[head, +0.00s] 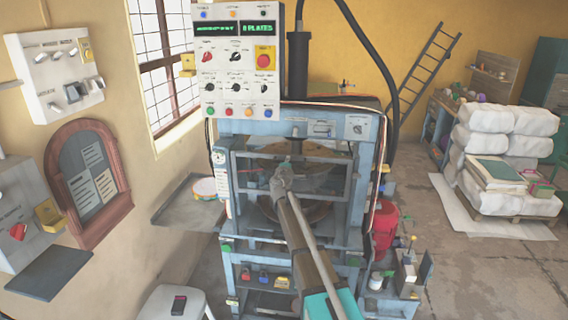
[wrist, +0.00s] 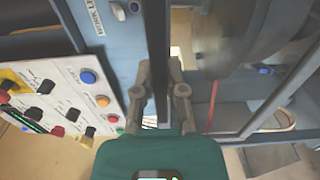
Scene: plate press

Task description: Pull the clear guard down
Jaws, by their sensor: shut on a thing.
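The clear guard (head: 255,155) is a see-through panel in a grey frame across the front of the blue press. The round press plates show behind it. My gripper (head: 284,168) is at the middle of the guard's front. In the wrist view my gripper's two fingers (wrist: 160,90) are shut on a dark straight bar of the guard (wrist: 158,45), which runs between them. The exact contact at the fingertips is partly hidden by the fingers and arm in the head view.
The control panel (head: 238,70) with knobs and a red button hangs at the press's upper left. A grey stool (head: 175,303) stands in front at left. A red bin (head: 384,228) is beside the press at right. Open floor (head: 460,275) lies at right.

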